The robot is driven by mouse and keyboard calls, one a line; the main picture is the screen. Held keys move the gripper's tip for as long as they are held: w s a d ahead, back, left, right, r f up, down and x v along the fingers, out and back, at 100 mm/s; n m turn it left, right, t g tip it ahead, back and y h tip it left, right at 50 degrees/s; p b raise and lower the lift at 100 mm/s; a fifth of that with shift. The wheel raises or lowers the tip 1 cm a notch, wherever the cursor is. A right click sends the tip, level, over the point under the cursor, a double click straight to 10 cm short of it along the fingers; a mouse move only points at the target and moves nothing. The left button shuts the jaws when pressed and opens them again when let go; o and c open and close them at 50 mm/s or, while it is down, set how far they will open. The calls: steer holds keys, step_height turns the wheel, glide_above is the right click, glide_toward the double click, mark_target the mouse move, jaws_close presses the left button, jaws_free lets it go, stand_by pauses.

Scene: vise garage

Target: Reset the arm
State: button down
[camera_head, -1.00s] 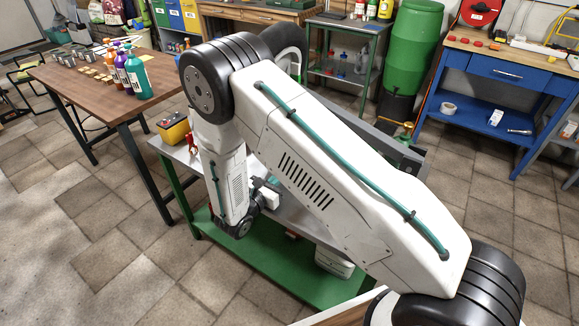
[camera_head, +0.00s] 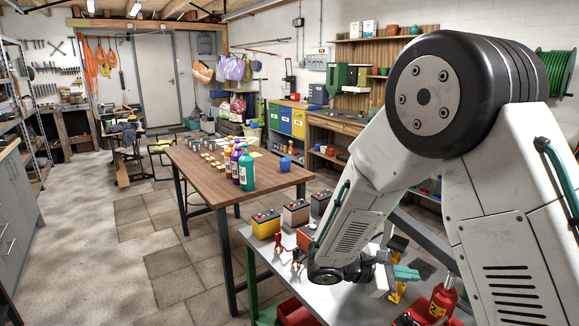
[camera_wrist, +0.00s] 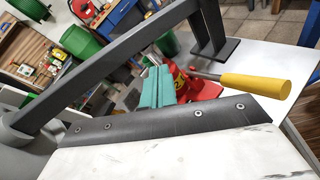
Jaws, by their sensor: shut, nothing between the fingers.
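My arm fills the right side of the head view, with the elbow high and the forearm slanting down to the left. My gripper (camera_head: 408,272) has teal fingers and hangs over the grey workbench top (camera_head: 345,301). In the wrist view the teal fingers of my gripper (camera_wrist: 155,85) lie side by side, shut, with nothing between them. Behind them are a red jack (camera_wrist: 190,82) and a yellow handle (camera_wrist: 256,86); whether the fingers touch either is unclear.
Batteries, one a yellow battery (camera_head: 265,224), stand along the workbench's far edge. A red bottle jack (camera_head: 441,300) stands near my gripper. A dark grey bar (camera_wrist: 110,62) crosses the wrist view. Beyond is a wooden table (camera_head: 215,181) with bottles; floor at left is clear.

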steer(key=s+d+r+m+g+y, duration=0.4)
steer(key=s+r+m+y, duration=0.6)
steer(key=s, duration=0.5)
steer(key=s+a+r+m+t+y, duration=0.2)
steer(key=s, duration=0.3)
steer(key=s+a+r+m+t+y, duration=0.2)
steer(key=s+a+r+y, duration=0.1)
steer(key=s, duration=0.3)
steer(key=shift+s+r+m+t, duration=0.25)
steer(key=shift+s+m+t, duration=0.05)
